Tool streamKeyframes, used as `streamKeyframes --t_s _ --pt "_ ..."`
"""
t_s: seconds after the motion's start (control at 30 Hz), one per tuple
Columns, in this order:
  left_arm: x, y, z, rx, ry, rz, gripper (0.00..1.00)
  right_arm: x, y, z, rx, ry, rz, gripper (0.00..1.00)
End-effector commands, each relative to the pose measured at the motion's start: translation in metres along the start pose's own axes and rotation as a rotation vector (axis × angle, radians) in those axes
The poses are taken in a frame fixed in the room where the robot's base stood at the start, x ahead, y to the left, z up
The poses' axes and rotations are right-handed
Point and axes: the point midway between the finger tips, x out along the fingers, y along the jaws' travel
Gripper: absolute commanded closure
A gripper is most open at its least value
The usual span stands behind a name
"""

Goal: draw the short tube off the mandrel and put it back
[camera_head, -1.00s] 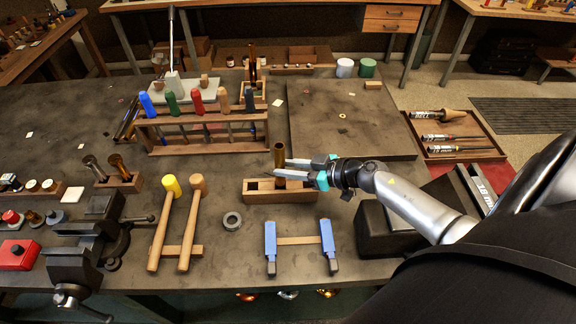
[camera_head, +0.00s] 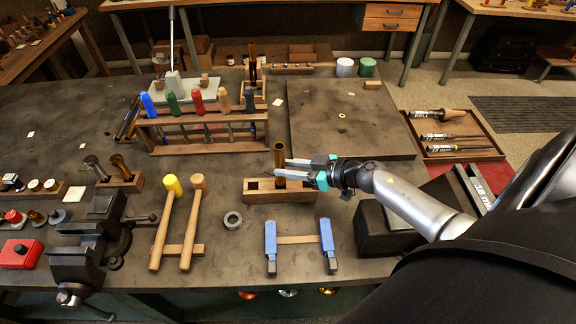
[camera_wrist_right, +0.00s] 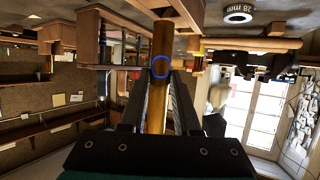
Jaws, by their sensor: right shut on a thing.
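A brass tube (camera_head: 280,156) stands upright at a wooden block (camera_head: 262,197) with dark square openings, near the middle of the bench. My right gripper (camera_head: 284,170) reaches in from the right and is shut on this tube. The tube also shows between the fingers in the right wrist view (camera_wrist_right: 159,80), with a blue ring around its surface. Its lower end is hidden by the fingers and block, and I cannot tell whether a mandrel is inside it. My left gripper is not in view.
A small wooden stand (camera_head: 122,183) at the left holds a grey and a brass upright piece. Two mallets (camera_head: 168,220), a grey ring (camera_head: 232,220) and a blue-padded stand (camera_head: 270,242) lie in front. A tool rack (camera_head: 205,140) stands behind. A dark mat (camera_head: 350,120) is mostly clear.

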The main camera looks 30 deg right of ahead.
Motion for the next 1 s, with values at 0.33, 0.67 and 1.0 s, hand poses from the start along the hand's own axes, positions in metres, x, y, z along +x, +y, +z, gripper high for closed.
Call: streamKeyframes --t_s 0.33,0.67,1.0 --pt "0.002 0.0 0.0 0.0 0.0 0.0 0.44 0.001 0.0 0.002 0.001 0.001 0.0 1.0" --pt "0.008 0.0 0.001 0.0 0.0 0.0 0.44 0.004 0.0 0.01 0.002 0.001 0.0 1.0" --pt "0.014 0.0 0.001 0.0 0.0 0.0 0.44 0.008 0.0 0.018 0.001 0.002 0.0 1.0"
